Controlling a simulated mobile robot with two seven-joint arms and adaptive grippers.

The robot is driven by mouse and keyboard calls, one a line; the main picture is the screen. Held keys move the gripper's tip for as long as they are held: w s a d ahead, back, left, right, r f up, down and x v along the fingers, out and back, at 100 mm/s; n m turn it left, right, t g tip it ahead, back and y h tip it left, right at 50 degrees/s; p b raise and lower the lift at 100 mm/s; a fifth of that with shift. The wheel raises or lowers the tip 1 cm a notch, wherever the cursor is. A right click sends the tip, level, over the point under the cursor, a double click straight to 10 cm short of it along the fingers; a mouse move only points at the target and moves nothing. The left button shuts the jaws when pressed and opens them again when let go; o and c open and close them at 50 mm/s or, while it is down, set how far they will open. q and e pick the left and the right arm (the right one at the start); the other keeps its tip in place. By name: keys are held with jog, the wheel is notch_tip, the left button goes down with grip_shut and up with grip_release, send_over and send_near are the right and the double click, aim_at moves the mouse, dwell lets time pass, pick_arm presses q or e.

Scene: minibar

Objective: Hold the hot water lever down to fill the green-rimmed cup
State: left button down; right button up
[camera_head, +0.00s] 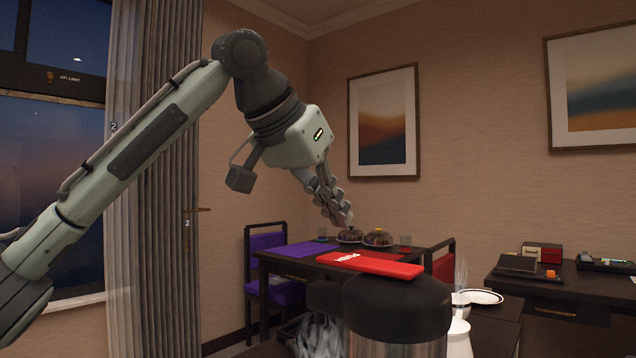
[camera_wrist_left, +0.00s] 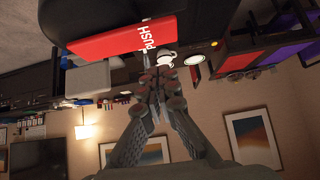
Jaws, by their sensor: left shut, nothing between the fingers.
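The red lever (camera_head: 372,264), marked PUSH, lies on top of a black-topped dispenser (camera_head: 400,312) at the bottom of the head view. It looks nearly level. In the left wrist view the red lever (camera_wrist_left: 112,42) shows large, with its lettered end toward the fingers. My left gripper (camera_head: 345,220) is shut and empty; its fingertips appear above the lever's left end, with a gap in the picture. In the left wrist view the gripper (camera_wrist_left: 161,80) has its fingertips together, just past the lettered end. I cannot make out a green-rimmed cup. My right gripper is not in view.
Behind the dispenser stands a dark table (camera_head: 330,262) with two domed dishes and a purple mat (camera_head: 297,250). A white pitcher (camera_head: 459,338) and a white plate (camera_head: 480,297) are close on the dispenser's right. A dark desk (camera_head: 555,290) stands at the right.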

aim_at(337, 258)
pick_arm(q)
notch_tip(337, 258, down, 3)
jog(key=shift+r, duration=0.1)
jog(key=shift+f, duration=0.5)
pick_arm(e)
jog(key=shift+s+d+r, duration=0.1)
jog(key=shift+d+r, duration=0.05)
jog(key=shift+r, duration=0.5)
pick_arm(q)
jog(key=shift+f, duration=0.15)
